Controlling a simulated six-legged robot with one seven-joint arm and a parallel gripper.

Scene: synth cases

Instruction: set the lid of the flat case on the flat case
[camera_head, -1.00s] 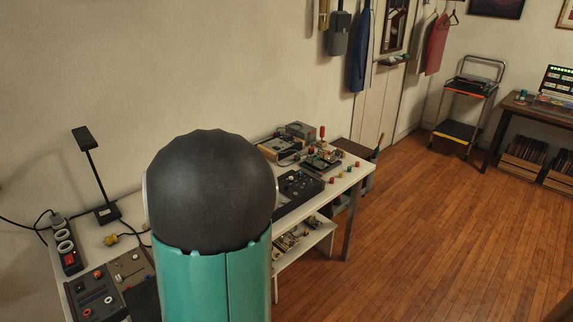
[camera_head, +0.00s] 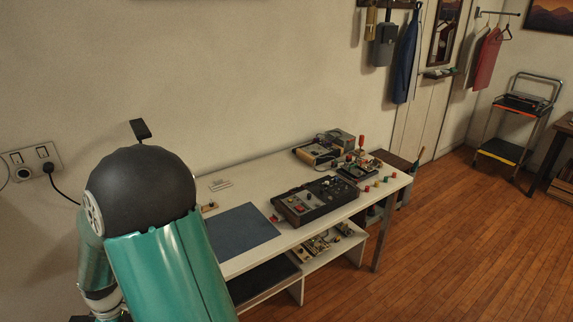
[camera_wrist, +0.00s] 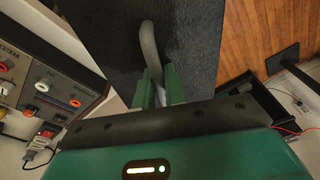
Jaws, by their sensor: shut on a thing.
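In the wrist view my gripper (camera_wrist: 160,88) is shut on the curved grey handle (camera_wrist: 150,48) of a dark, speckled flat panel, which looks like the lid of the flat case (camera_wrist: 195,40). The lid fills the upper middle of that view. A black open-sided shape (camera_wrist: 262,103) shows at the right, partly behind my gripper; I cannot tell whether it is the flat case. In the head view my arm's green link and dark round joint stand in front, and gripper and lid are hidden. I cannot make out the flat case there for sure.
The white bench (camera_head: 262,177) runs along the wall. It carries a blue-grey mat (camera_head: 240,229), a black knobbed unit (camera_head: 315,200) and several small devices at its far end. In the wrist view a grey panel with coloured sockets (camera_wrist: 45,78) lies left. Wooden floor (camera_head: 440,240) is clear on the right.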

